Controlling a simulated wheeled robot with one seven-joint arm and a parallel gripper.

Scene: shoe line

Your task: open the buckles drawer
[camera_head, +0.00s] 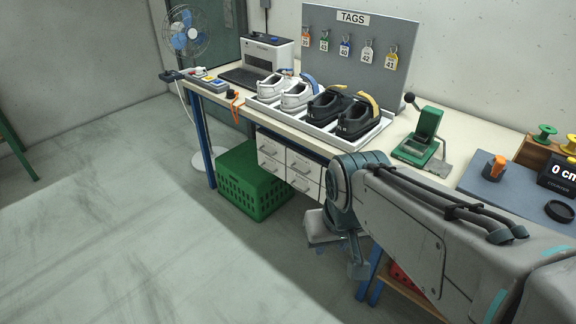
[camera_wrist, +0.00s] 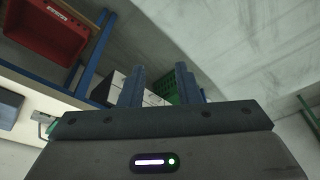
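The white drawer unit (camera_head: 280,163) hangs under the workbench. Several of its drawer fronts with small handles show, and all look shut. Labels are too small to read, so I cannot tell which is the buckles drawer. My arm hides the unit's right part in the head view. In the wrist view a white piece of the drawer unit (camera_wrist: 115,88) shows partly behind the fingers. My gripper (camera_wrist: 160,84) has its two fingers apart with nothing between them. It appears to be low, in front of the bench and apart from the drawers.
A green crate (camera_head: 247,186) stands on the floor below the drawers. The workbench (camera_head: 407,130) carries a shoe tray (camera_head: 327,133) and a green press (camera_head: 424,140). A red bin (camera_wrist: 50,30) shows in the wrist view. The floor at the left is clear.

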